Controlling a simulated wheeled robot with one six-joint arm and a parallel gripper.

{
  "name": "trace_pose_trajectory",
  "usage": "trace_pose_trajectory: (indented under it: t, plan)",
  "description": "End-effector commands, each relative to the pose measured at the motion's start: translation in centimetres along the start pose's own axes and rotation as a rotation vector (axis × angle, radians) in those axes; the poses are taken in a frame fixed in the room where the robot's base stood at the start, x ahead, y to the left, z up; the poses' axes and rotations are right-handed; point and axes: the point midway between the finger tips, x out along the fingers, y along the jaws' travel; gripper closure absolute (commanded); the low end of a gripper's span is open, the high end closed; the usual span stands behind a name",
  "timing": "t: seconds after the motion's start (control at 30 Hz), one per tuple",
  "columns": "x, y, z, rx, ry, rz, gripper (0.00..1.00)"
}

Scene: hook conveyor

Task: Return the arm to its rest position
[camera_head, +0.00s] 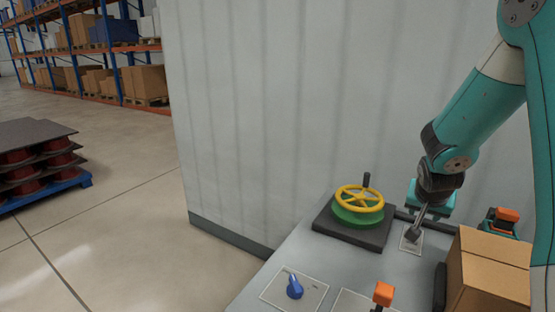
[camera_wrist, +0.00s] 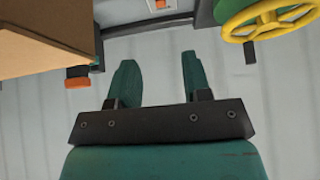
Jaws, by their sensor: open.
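My gripper (camera_head: 432,205) hangs at the end of my bent teal arm, above the back right part of a grey panel. It also shows in the wrist view (camera_wrist: 157,70), where its two teal fingers stand apart with nothing between them. In the head view the fingertips are partly hidden and hard to make out. My gripper is to the right of a yellow handwheel (camera_head: 360,198) and to the left of and behind a cardboard box (camera_head: 490,275). The wheel also shows at the wrist view's upper right (camera_wrist: 270,15).
The grey panel (camera_head: 290,245) bears a blue knob (camera_head: 294,287) and an orange-topped control (camera_head: 383,295) in front. Another orange-topped part (camera_head: 506,215) stands behind the box. A pale wall (camera_head: 270,110) rises close behind. Stacked pallets (camera_head: 40,160) and shelving stand left on open floor.

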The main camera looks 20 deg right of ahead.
Motion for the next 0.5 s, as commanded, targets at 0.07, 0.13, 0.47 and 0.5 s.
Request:
trace_pose_trajectory:
  t: [0.07,0.13,0.47,0.5]
  plan:
    - [-0.1,-0.2,0.1,-0.004,-0.003,-0.005,0.55]
    - [-0.9,-1.2,0.5,-0.024,-0.019,-0.029,0.55]
    - [-15.7,-12.3,12.0,-0.51,-0.297,-0.433,0.55]
    - [-18.1,-12.8,14.1,-0.602,-0.335,-0.491,0.55]
